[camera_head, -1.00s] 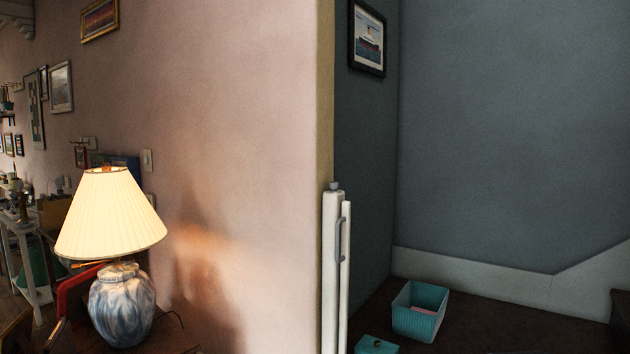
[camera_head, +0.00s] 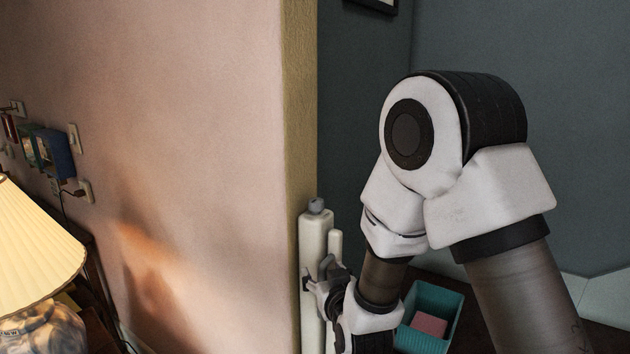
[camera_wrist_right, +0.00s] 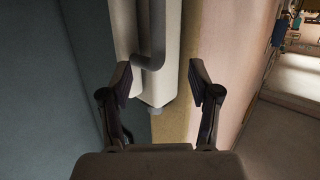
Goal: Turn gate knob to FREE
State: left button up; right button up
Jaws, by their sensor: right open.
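A white gate housing (camera_head: 313,240) stands upright against the wall corner, with a grey knob (camera_head: 316,205) on its top. A slimmer white gate bar (camera_head: 335,247) stands beside it. My right gripper (camera_head: 318,275) is open at the housing, below the knob in the head view. In the right wrist view its fingertips (camera_wrist_right: 160,82) are spread on either side of the housing (camera_wrist_right: 168,65); a small light end piece, seemingly the knob (camera_wrist_right: 154,110), shows between the fingers. A grey handle (camera_wrist_right: 153,45) is on the bar. No knob marking is readable. My left gripper is not in view.
A teal basket (camera_head: 436,300) with a pink item sits on the dark floor beyond my right arm. A lit lamp (camera_head: 35,250) stands at the left. The pink wall (camera_head: 200,130) and its corner edge (camera_head: 300,120) lie close beside the gate housing.

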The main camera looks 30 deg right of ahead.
aim_at(318, 207)
notch_tip(318, 207, up, 11)
jog(key=t+h+p, duration=0.1)
jog(key=t, duration=0.1)
jog(key=shift+m, duration=0.4)
jog(key=x, duration=0.2)
jog(key=p+x, duration=0.1)
jog(key=x, duration=0.2)
jog(key=p+x, duration=0.1)
jog(key=x, duration=0.2)
jog(key=shift+w+d+r, duration=0.1)
jog(key=shift+w+d, duration=0.05)
jog(key=shift+d, duration=0.3)
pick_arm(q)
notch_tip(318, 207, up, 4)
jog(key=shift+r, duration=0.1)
pick_arm(e)
jog(key=c, duration=1.2)
